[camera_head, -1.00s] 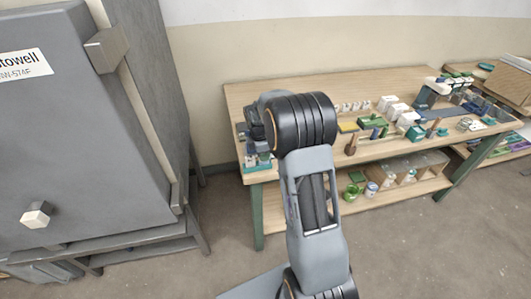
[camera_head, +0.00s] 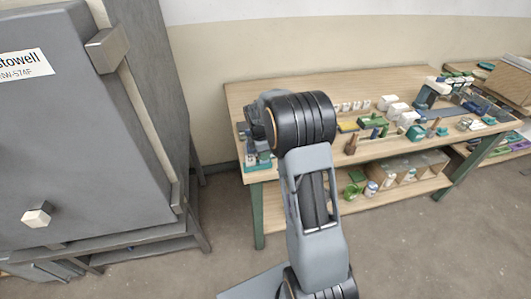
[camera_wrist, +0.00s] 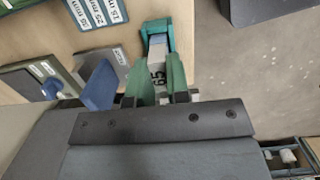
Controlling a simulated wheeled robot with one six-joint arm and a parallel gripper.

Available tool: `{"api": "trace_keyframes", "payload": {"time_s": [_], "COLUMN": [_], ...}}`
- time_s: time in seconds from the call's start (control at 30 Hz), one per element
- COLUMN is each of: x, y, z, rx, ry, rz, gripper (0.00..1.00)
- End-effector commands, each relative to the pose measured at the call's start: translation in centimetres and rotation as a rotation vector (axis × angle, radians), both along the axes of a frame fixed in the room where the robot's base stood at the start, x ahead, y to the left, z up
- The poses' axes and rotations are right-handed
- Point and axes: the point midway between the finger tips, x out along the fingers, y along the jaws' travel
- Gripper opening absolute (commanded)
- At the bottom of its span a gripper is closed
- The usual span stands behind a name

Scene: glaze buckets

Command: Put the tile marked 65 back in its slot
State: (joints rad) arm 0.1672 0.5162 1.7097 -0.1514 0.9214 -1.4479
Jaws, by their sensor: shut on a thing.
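The tile marked 65 (camera_wrist: 157,74) shows in the wrist view as a pale piece with dark figures. It is between the green fingers of my gripper (camera_wrist: 159,62), which is shut on it. I cannot tell whether the tile touches the holder or sits in a slot. In the head view, my arm hides the gripper and the tile. Teal and white pieces (camera_head: 257,163) show at the table's left front corner, beside my wrist.
The wooden table (camera_head: 300,82) carries several small items to the right. In the wrist view, a blue upright piece (camera_wrist: 99,86) stands close left of the gripper, near a green-edged block (camera_wrist: 50,72) and labelled strips (camera_wrist: 97,12). A large grey cabinet (camera_head: 80,140) stands left. Floor is clear in front.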

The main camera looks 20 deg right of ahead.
Motion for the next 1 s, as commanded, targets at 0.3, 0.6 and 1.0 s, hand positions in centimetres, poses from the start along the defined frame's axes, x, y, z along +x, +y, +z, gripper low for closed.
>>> {"api": "trace_keyframes", "payload": {"time_s": [0.3,0.6,1.0], "x": [-0.01,-0.01,-0.01], "y": [-0.01,-0.01,-0.01], "z": [-0.51,-0.49,-0.08], "rx": [0.0,0.0,0.0], "ry": [0.0,0.0,0.0], "rz": [0.0,0.0,0.0], "gripper": [0.0,0.42,0.46]}}
